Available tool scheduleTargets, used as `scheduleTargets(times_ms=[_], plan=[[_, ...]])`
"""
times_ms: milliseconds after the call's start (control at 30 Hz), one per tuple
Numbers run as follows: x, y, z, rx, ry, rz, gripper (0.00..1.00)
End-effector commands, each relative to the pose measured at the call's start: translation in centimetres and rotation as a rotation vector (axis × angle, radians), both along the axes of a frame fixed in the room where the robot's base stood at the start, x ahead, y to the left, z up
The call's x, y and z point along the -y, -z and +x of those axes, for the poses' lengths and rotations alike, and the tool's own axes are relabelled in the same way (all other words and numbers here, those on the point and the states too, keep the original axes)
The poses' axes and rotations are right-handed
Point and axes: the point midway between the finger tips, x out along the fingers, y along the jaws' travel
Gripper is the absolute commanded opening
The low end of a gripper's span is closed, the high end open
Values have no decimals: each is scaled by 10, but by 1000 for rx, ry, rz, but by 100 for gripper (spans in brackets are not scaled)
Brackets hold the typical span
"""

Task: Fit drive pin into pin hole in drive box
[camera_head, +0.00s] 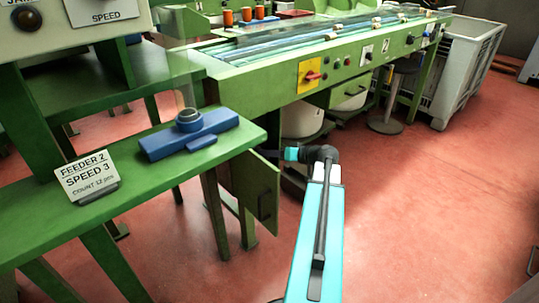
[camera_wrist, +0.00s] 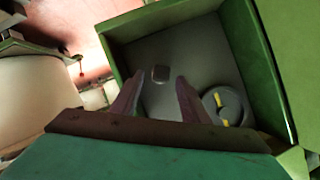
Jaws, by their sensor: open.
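In the wrist view an open green box (camera_wrist: 275,62) with a grey inside lies ahead, seemingly the drive box. A small square brownish piece (camera_wrist: 160,73) shows on its grey back. I cannot tell whether it is the drive pin or the pin hole. A round grey disc (camera_wrist: 236,104) with yellow marks sits lower right in the box, partly hidden. My gripper (camera_wrist: 160,80) is open, its fingers on either side of the small piece in the picture. How far off the piece is, I cannot tell. In the head view my gripper cannot be made out.
In the head view a green door (camera_head: 252,190) stands below the green bench (camera_head: 60,222). A blue block (camera_head: 190,136) and a speed card (camera_head: 87,177) rest on that bench. A long conveyor table (camera_head: 260,87) runs behind. Red floor (camera_head: 420,220) is clear at right.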

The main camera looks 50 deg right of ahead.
Motion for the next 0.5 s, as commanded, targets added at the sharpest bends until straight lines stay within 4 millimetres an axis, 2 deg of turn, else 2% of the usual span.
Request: scheduleTargets(times_ms=[267,500], plan=[[3,-11,-22,0,2,-1,41],[8,-25,-57,0,2,0,41]])
